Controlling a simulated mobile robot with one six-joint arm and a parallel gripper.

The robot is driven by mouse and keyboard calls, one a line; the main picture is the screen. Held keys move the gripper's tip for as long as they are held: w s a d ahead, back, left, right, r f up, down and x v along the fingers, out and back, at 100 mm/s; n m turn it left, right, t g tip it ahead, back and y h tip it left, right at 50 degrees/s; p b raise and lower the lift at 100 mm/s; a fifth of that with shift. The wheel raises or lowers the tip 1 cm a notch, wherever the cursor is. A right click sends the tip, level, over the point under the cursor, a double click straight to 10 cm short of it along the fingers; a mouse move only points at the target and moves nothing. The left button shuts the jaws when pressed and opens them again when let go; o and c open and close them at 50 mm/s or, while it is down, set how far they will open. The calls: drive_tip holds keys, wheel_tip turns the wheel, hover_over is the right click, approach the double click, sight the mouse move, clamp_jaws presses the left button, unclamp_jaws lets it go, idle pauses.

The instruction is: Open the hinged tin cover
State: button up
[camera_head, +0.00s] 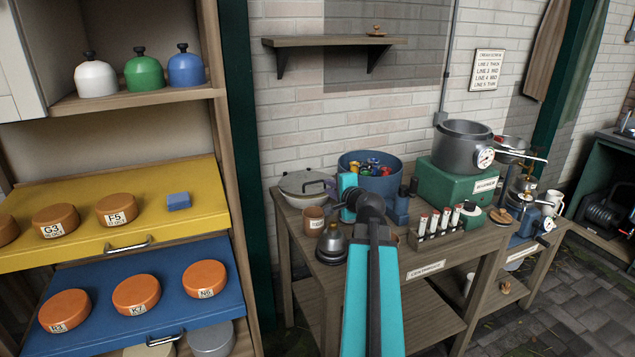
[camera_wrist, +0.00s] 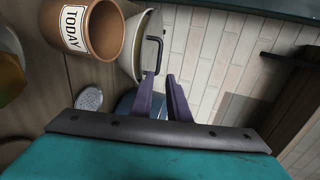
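The tin is a round pale pot with a grey lid and a dark bar handle, at the back left of the wooden table; its cover (camera_head: 302,181) looks flat and shut in the head view. In the wrist view, the tin (camera_wrist: 132,45) is at the upper middle, with its dark bent handle (camera_wrist: 157,42) just ahead of my fingers. My gripper (camera_head: 328,190) reaches in from the right, close to the handle. Its two purple fingers (camera_wrist: 160,80) stand apart with a narrow gap and nothing clearly between them. I cannot tell whether a fingertip touches the handle.
A brown cup marked TODAY (camera_wrist: 93,30) stands close to the tin, also visible in the head view (camera_head: 313,216). A dark grey bell-shaped pot (camera_head: 332,243) is in front. A blue tub (camera_head: 352,161) stands behind my gripper. A shelf unit (camera_head: 222,130) rises on the left.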

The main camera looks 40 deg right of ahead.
drive_tip(key=shift+p+x, duration=0.7)
drive_tip(key=shift+x, duration=5.25)
drive_tip(key=shift+f, duration=0.1)
clamp_jaws()
